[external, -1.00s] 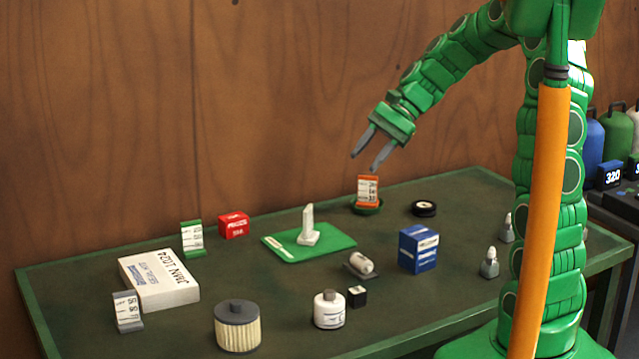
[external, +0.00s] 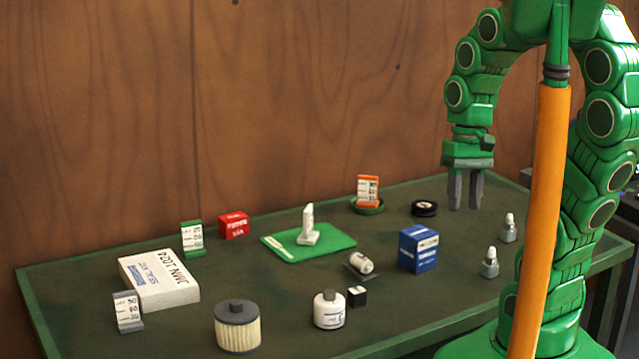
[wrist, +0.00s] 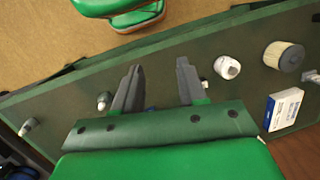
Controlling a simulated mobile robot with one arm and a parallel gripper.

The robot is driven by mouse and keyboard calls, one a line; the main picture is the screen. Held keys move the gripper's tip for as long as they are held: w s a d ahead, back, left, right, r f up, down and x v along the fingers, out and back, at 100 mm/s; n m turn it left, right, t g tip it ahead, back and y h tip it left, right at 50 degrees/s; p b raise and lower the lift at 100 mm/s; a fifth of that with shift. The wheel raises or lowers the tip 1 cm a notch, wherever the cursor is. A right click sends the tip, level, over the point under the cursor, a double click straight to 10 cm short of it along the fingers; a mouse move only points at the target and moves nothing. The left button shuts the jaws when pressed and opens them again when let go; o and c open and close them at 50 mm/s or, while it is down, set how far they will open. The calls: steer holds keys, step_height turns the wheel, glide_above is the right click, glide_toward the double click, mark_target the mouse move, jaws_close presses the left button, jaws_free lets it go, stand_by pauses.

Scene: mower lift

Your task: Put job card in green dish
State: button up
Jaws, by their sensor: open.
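An orange card with white printed panels (external: 368,189) stands in the small round green dish (external: 367,209) at the back of the bench, leaning slightly. It is the card in the dish; whether it is the job card I cannot read. My gripper (external: 465,207) is open and empty, pointing down above the back right of the bench, to the right of the dish and apart from it. In the wrist view my open fingers (wrist: 158,66) hold nothing. Other printed cards stand in a green holder (external: 192,238) and a grey holder (external: 128,312) at the left.
A green mat (external: 285,250) bears a white upright piece (external: 308,226). A black ring (external: 424,208) lies between dish and gripper. A blue box (external: 418,249), two plug-like pieces (external: 490,264), a white bottle (external: 329,311), a filter (external: 237,328), a white box (external: 160,281) and a red box (external: 234,225) stand around.

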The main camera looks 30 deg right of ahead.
steer(key=s+d+n+h, duration=0.1)
steer(key=s+d, duration=0.3)
steer(key=s, duration=0.1)
steer(key=shift+f+h, duration=0.2)
steer(key=shift+h, duration=0.2)
